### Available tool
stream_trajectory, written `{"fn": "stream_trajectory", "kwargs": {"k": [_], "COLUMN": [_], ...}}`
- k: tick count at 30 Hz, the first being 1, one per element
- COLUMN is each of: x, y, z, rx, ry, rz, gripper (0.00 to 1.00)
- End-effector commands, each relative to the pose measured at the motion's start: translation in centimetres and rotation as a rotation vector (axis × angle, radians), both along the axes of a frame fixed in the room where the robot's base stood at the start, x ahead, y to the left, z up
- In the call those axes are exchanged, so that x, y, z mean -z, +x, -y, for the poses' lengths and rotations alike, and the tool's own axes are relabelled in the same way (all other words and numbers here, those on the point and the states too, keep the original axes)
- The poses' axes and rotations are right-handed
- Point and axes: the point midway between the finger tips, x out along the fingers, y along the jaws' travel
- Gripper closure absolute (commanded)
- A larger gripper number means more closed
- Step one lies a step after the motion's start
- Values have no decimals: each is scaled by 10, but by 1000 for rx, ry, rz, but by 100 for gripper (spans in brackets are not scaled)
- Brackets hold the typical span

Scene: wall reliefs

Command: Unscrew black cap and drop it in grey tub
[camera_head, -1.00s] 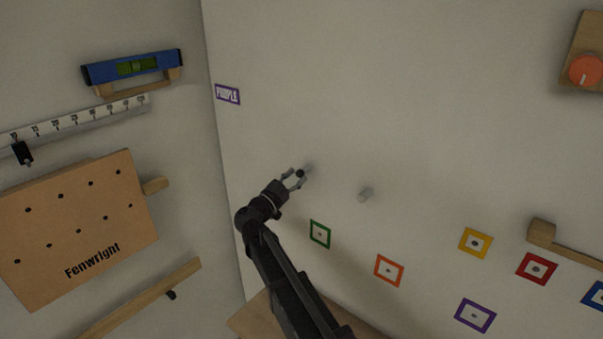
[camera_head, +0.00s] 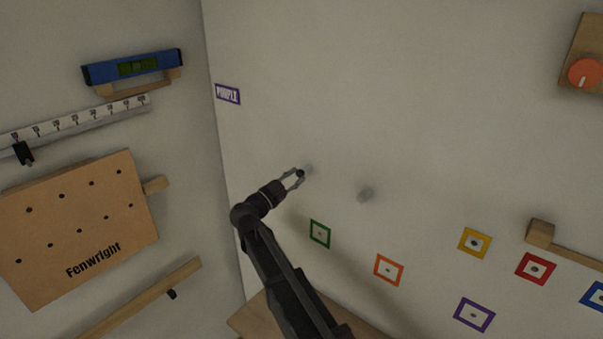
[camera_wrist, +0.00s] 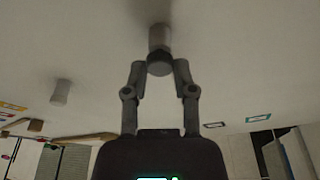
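The black cap (camera_head: 300,173) is a small dark disc on the front end of a grey post that sticks out from the wall. In the wrist view the cap (camera_wrist: 159,68) sits at the end of the grey post (camera_wrist: 159,38), between my fingertips. My gripper (camera_head: 296,178) is open around the cap, one finger on each side. In the wrist view the fingers of my gripper (camera_wrist: 160,71) seem to have a thin gap to the cap; contact is hard to tell. I cannot make out a grey tub in either view.
Coloured square frames, such as the green one (camera_head: 320,234), lie below. A wooden surface (camera_head: 252,318) shows at the bottom. The side wall with the Fenwright board (camera_head: 80,225) is to the left.

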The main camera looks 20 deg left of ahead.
Motion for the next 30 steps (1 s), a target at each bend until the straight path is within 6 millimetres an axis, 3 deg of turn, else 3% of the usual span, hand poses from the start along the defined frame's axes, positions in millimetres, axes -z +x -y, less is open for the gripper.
{"fn": "stream_trajectory", "kwargs": {"k": [8,22,30], "x": [0,0,0], "y": [0,-2,-1], "z": [1,2,1], "rx": [0,0,0], "ry": [-33,-361,-420], "rz": [-13,-148,-173], "gripper": [100,100,100]}}
